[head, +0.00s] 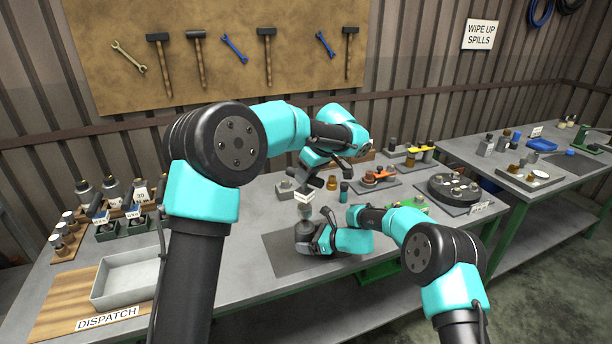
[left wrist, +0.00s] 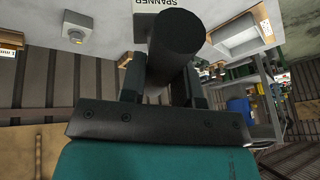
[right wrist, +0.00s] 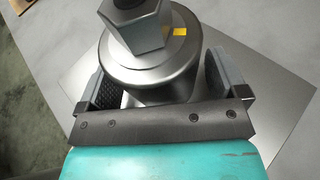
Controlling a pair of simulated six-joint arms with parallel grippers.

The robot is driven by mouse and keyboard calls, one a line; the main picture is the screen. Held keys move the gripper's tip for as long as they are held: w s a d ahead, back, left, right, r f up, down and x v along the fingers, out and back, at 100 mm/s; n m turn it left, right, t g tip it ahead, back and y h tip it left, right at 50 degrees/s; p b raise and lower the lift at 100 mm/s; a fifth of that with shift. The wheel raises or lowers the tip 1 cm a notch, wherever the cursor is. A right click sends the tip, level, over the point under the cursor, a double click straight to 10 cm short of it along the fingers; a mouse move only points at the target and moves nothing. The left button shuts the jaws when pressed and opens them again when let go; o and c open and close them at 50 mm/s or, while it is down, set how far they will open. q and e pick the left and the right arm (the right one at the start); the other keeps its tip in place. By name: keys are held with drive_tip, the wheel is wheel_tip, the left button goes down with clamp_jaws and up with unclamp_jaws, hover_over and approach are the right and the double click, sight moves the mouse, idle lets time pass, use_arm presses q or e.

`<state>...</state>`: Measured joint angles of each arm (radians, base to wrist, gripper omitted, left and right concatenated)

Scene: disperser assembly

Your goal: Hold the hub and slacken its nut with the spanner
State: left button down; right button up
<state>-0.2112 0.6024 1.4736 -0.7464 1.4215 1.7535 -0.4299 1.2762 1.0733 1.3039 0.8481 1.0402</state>
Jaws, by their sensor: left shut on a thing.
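The hub (right wrist: 150,75) is a grey round body with a hexagonal nut (right wrist: 135,32) on top and a small yellow mark beside the nut. In the head view the hub (head: 304,236) stands on a dark mat. My right gripper (right wrist: 160,88) has its fingers on both sides of the hub, apart, with a gap visible at the left finger. My left gripper (left wrist: 155,92) is shut on a thick dark cylinder, apparently the spanner's handle (left wrist: 178,40). In the head view my left gripper (head: 310,180) is above and behind the hub. The spanner's working end is not clear.
A white label reading SPANNER (left wrist: 155,4) is partly cut off. An open grey tray (head: 125,278) stands front left by the DISPATCH sign. Racks of bottles stand at the left. Small parts (head: 331,184) and a round black holder (head: 455,188) lie behind and right.

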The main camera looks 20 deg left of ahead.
drive_tip(key=shift+o, duration=0.7)
drive_tip(key=v, duration=1.2)
